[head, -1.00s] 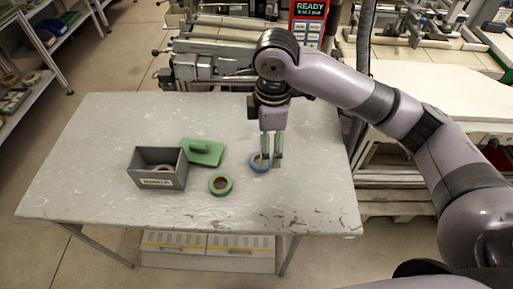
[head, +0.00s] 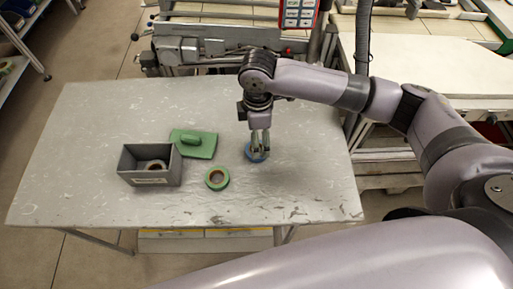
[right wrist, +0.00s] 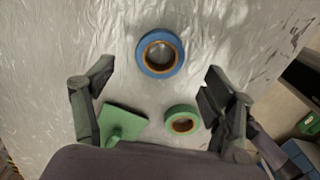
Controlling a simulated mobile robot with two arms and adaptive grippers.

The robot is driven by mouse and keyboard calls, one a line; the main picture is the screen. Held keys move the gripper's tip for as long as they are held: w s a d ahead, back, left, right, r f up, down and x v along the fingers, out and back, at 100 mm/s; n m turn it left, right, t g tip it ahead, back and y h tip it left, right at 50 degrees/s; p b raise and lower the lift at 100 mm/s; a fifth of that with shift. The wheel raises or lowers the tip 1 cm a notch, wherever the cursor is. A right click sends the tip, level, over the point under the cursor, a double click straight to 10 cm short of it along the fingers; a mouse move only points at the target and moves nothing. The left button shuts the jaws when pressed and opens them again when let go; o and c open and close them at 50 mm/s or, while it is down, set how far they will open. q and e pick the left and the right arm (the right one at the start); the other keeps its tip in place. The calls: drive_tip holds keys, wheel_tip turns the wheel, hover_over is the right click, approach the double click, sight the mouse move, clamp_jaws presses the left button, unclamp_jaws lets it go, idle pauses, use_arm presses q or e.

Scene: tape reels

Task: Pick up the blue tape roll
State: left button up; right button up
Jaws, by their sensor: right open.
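The blue tape roll (head: 251,156) lies flat on the grey table (head: 90,200), partly hidden by my right gripper in the head view. In the right wrist view the blue tape roll (right wrist: 160,53) shows whole, ahead of the fingers and roughly centred between them. My right gripper (head: 260,152) points down at the roll. In the right wrist view my right gripper (right wrist: 157,80) has its fingers wide apart with nothing held. I cannot tell the exact height of the fingertips above the table. My left gripper is not in view.
A green tape roll (head: 217,179) lies left of and nearer than the blue one. A green trowel-like block (head: 203,145) lies behind it. A grey bin (head: 132,171) holding a tape roll (head: 155,165) stands farther left. The table's right part is clear.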

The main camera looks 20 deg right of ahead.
wheel_tip(320, 180, down, 2)
drive_tip(key=shift+s+a+p, duration=0.1)
drive_tip(key=shift+s+p, duration=0.05)
drive_tip(key=shift+p, duration=0.15)
wheel_tip(320, 180, down, 4)
drive_tip(key=shift+r+p, duration=0.25)
drive_tip(key=shift+p, duration=0.1)
drive_tip(key=shift+f, duration=0.2)
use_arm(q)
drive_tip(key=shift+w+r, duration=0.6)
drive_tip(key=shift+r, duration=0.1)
use_arm(e)
drive_tip(key=shift+c, duration=0.5)
drive_tip(key=c, duration=1.1)
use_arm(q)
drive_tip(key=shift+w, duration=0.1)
use_arm(e)
drive_tip(key=shift+r, duration=0.1)
drive_tip(key=shift+c, duration=0.2)
